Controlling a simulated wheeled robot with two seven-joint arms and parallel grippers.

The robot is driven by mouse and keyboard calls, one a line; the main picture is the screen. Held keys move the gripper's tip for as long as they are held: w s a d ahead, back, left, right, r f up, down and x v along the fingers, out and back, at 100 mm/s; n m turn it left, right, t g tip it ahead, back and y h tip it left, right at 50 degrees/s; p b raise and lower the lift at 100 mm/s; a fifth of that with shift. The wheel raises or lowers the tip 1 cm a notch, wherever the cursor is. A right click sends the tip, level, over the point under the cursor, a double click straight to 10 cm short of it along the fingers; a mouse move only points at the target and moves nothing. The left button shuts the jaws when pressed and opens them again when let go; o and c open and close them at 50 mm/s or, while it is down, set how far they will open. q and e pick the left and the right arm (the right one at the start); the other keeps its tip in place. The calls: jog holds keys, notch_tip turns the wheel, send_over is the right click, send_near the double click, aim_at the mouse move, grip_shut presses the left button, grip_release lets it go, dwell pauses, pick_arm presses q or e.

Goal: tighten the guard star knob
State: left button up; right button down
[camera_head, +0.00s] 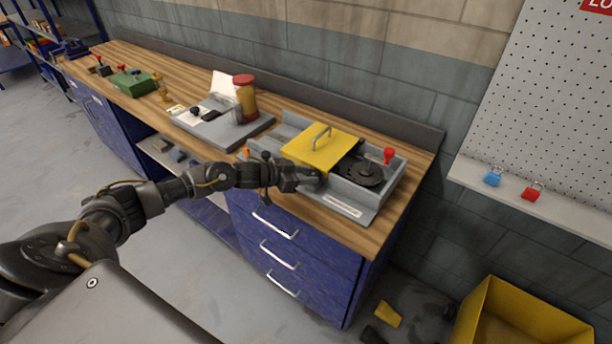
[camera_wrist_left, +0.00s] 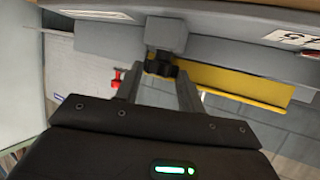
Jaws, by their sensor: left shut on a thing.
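The guard star knob (camera_wrist_left: 160,66) is black and lobed, on a grey block at the front of the grey machine housing (camera_head: 390,187). In the left wrist view it sits between the two fingers of my left gripper (camera_wrist_left: 160,82), which is shut on it. In the head view my left gripper (camera_head: 312,178) reaches the front side of the housing and hides the knob. The yellow guard (camera_head: 322,150) with a grey handle covers the left part of the housing; it also shows in the left wrist view (camera_wrist_left: 240,84). My right gripper is not in view.
A black round disc (camera_head: 366,172) and a red knob (camera_head: 389,155) are on the housing's right side. A grey plate (camera_head: 222,128) with a red-lidded jar (camera_head: 245,98) stands to the left on the wooden bench (camera_head: 290,110). A yellow bin (camera_head: 520,315) is on the floor at right.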

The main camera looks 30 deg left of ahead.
pick_arm(q)
jog(key=o, duration=1)
jog(key=shift+c, duration=0.2)
jog(key=shift+r, duration=0.1)
